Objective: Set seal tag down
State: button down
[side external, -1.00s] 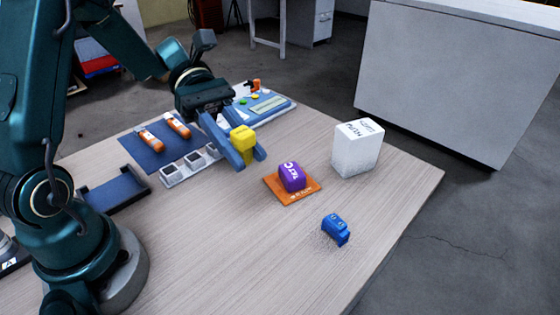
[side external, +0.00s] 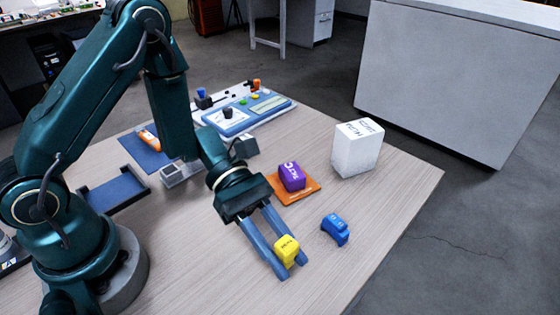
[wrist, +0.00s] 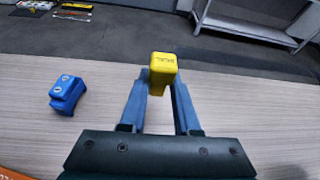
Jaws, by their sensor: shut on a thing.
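The seal tag is most likely the small yellow block (side external: 287,250) with dark print on it. My gripper (side external: 290,262) is shut on it and holds it between the blue fingertips, over the near part of the table. I cannot tell how far it is above the surface. In the wrist view the yellow block (wrist: 163,69) sits upright between the tips of my gripper (wrist: 161,84). Its lower part is partly hidden by the fingers.
A blue block (side external: 336,229) lies just right of my gripper, and it also shows in the wrist view (wrist: 67,93). A purple block (side external: 291,177) sits on an orange mat (side external: 310,190) behind. A white box (side external: 357,148) stands at the back right. The table (side external: 215,275) is bare left of my gripper.

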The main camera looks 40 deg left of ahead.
jog(key=shift+s+d+f, duration=0.15)
jog(key=shift+d+f, duration=0.2)
jog(key=shift+f, duration=1.9)
jog(key=shift+f, duration=0.1)
jog(key=c, duration=0.6)
grip_release()
jog(key=shift+c, duration=0.2)
